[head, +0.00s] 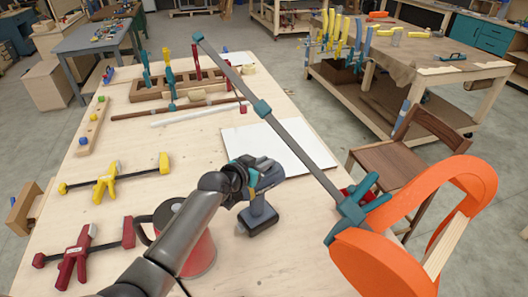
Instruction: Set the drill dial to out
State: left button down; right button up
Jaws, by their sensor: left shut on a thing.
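The dark blue-grey drill (260,212) stands upright on the pale wooden workbench (110,225), near its middle. My left gripper (244,178) is at the left end of the drill's body and shut on it. The fingers and my wrist cover that end of the drill. The dial cannot be made out, so its setting cannot be told, nor exactly which part is between the fingers. My right gripper is not in view.
A red container (201,255) stands under my left forearm. A long bar clamp (300,150) slants past the drill to an orange curved form (375,265). A white sheet (285,143) lies behind the drill. Yellow (107,182) and red (76,258) clamps lie left.

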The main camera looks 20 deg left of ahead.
pick_arm(q)
jog(key=shift+d+r+n+t+y, duration=0.1)
jog(key=shift+d+n+t+y, duration=0.15)
jog(key=shift+n+y, duration=1.35)
jog(key=shift+y, duration=0.2)
jog(key=c, duration=0.9)
grip_release()
jog(key=shift+s, duration=0.1)
jog(key=shift+s+r, duration=0.1)
jog(key=shift+s, duration=0.45)
jog(key=v, duration=1.4)
jog(key=shift+a, duration=0.1)
